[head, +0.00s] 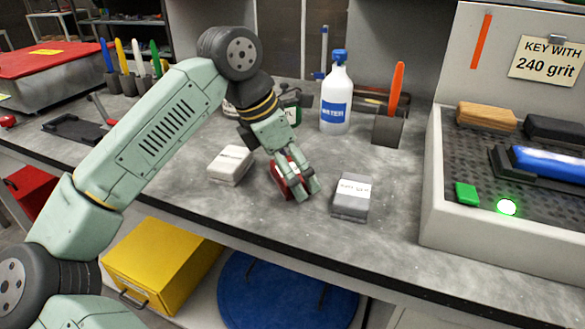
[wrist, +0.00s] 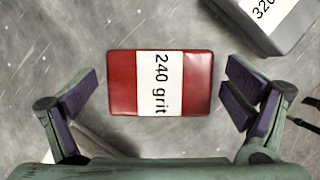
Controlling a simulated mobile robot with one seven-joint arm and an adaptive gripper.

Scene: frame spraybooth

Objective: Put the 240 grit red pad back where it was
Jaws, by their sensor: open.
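The red pad (wrist: 198,82) lies on the grey bench, and its white label reads "240 grit" in the wrist view. In the head view the red pad (head: 284,181) is partly hidden behind my gripper (head: 307,193). In the wrist view my gripper (wrist: 160,100) is open, with one finger on each side of the pad and a gap between pad and fingers. Nothing is held. A sign (head: 548,60) at the right reads "KEY WITH 240 grit".
A white pad (head: 231,164) lies left of the red pad, and a grey pad (head: 351,197) lies right; the grey pad (wrist: 275,22) is close to the right finger. A water bottle (head: 336,98) stands behind. A booth tray (head: 432,200) with blocks is at the right.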

